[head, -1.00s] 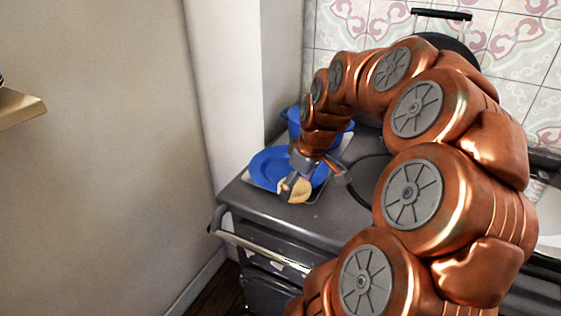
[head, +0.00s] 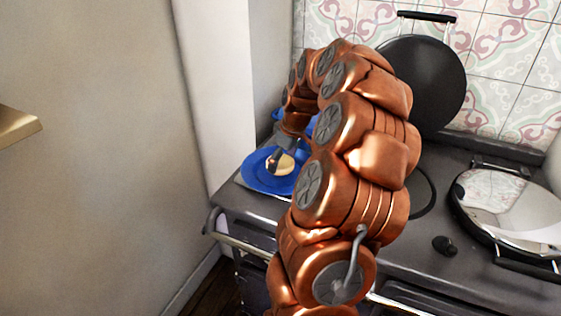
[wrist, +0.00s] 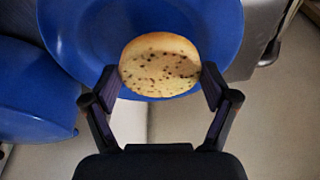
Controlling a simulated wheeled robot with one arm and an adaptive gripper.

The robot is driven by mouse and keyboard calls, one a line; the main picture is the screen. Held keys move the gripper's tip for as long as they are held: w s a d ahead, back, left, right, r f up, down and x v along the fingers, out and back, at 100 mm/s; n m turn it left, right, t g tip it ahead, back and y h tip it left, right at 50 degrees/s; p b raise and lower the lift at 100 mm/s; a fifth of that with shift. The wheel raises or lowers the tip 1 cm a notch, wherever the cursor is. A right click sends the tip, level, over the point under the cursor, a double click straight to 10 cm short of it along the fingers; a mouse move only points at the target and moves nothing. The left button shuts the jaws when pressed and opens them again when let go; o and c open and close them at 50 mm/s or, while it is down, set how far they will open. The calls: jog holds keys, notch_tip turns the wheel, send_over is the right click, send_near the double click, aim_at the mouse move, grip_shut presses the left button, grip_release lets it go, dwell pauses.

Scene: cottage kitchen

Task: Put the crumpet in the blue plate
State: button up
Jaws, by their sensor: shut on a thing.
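The crumpet (head: 283,165) is pale, round and dotted with holes. My gripper (head: 277,158) is shut on it. In the wrist view the crumpet (wrist: 160,66) sits between the two fingertips of my gripper (wrist: 160,88), held at its sides. The blue plate (head: 257,178) lies on a tray on the stove's left end. The crumpet appears over the plate in both views; I cannot tell whether it touches it. The plate (wrist: 90,40) fills the top of the wrist view behind the crumpet.
A blue pot or bowl (wrist: 30,95) stands beside the plate, partly hidden by my arm in the head view. A raised black round lid (head: 425,85) is behind my arm. A shiny closed lid (head: 510,208) is at the right. A wall and pillar (head: 215,90) bound the left.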

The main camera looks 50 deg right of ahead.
aim_at(281, 161)
jog(key=shift+w+d+f, duration=0.1)
jog(key=shift+w+d, duration=0.75)
jog(key=shift+w, duration=0.1)
jog(key=shift+w+p, duration=0.1)
jog(key=shift+p, duration=0.2)
jog(key=shift+w+d, duration=0.15)
jog(key=shift+d, duration=0.05)
notch_tip(281, 161, down, 2)
jog(key=shift+a+f+p, duration=0.1)
jog(key=shift+f+p, duration=0.15)
jog(key=shift+p, duration=0.5)
jog(key=shift+f, duration=0.6)
jog(key=shift+f, duration=0.15)
jog(key=o, duration=0.7)
jog(key=shift+c, duration=0.2)
